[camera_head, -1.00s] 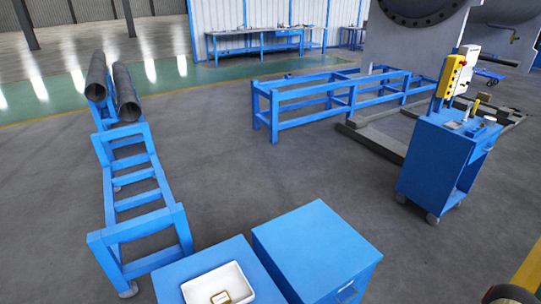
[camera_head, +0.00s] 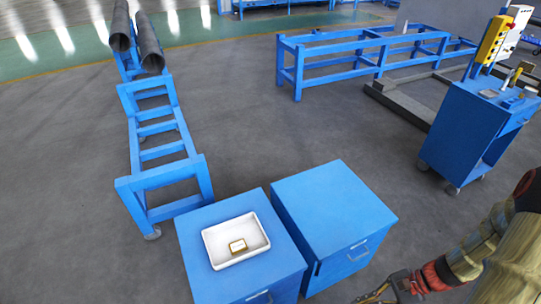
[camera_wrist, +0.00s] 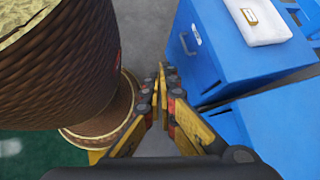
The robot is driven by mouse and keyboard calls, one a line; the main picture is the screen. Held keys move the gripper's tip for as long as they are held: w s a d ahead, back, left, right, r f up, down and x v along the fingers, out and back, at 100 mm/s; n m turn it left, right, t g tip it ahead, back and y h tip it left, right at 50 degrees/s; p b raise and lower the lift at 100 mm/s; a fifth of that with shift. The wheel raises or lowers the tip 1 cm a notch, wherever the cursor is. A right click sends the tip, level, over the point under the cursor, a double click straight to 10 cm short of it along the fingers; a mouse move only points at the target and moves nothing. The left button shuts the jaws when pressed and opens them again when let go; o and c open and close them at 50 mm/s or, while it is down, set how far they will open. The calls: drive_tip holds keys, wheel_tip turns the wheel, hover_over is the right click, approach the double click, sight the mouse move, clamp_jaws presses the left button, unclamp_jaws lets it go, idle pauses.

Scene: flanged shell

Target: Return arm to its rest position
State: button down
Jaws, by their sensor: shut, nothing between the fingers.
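My arm enters the head view at the lower right. My gripper (camera_head: 376,294) is low near the bottom edge, in front of and to the right of the blue cabinets, partly cut off by the frame. In the wrist view my gripper (camera_wrist: 162,76) has its fingertips together, with nothing between them, above the grey floor. The fingers are clear of the blue cabinet at the right of that view.
Two blue cabinets, left (camera_head: 194,237) and right (camera_head: 335,205), stand close by. A white tray (camera_head: 214,259) with a small gold-coloured block (camera_head: 238,246) sits on the left one. A blue trolley (camera_head: 470,130) stands right, a rack (camera_head: 150,184) left. Floor between is open.

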wheel_tip(320, 180, up, 19)
drive_tip(key=n+h, duration=0.9)
drive_tip(key=n, duration=0.1)
drive_tip(key=a+r+n+t, duration=0.5)
drive_tip(key=a+r, duration=0.4)
drive_tip(key=r, duration=0.4)
drive_tip(key=shift+r+t, duration=0.15)
drive_tip(key=shift+t, duration=0.35)
